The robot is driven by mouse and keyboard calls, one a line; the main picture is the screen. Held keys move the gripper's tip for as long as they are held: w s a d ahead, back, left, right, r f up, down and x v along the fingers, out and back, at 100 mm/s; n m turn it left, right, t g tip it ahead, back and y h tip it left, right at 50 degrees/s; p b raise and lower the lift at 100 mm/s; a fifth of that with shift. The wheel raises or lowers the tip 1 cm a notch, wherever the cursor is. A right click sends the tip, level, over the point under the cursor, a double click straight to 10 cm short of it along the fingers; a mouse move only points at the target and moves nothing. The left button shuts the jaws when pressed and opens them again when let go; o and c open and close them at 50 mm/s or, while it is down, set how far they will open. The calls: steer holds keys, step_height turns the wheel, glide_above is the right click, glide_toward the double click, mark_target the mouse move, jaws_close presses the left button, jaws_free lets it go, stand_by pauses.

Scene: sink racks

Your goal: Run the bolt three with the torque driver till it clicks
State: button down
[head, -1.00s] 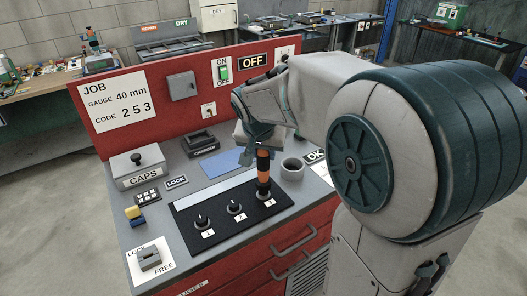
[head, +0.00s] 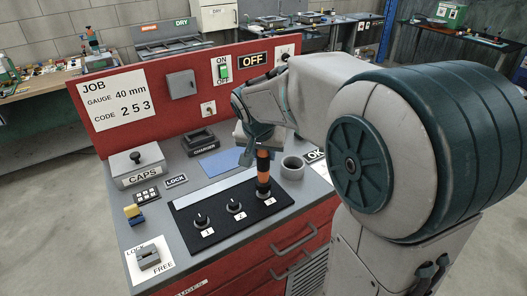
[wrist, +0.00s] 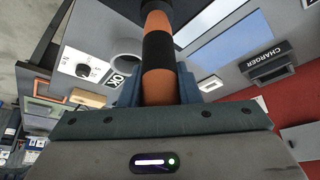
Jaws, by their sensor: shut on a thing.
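The torque driver (head: 263,173), an orange and black upright tool, stands over the third position of the black bolt plate (head: 213,230). My gripper (head: 260,150) is shut around its upper part from above. In the wrist view the driver (wrist: 158,52) runs up between my fingers. Bolt three itself is hidden under the driver; its label (head: 269,201) shows beside it. Bolt one (head: 201,219) and bolt two (head: 234,206) show as dark knob-like heads with labels on the same plate.
A grey cup (head: 292,167) stands close to the right of the driver, beside the OK sign (head: 314,155). The CAPS box (head: 138,167), a keypad (head: 146,197) and the LOCK/FREE switch (head: 149,258) are on the left. The red back panel (head: 150,107) rises behind.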

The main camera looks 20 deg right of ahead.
steer(key=shift+s+f+b, duration=0.15)
steer(key=shift+f+b, duration=1.15)
steer(key=shift+f, duration=0.05)
stand_by(3.4)
steer(key=shift+r, duration=0.1)
steer(key=shift+r+p, duration=1.65)
steer(key=shift+r, duration=0.95)
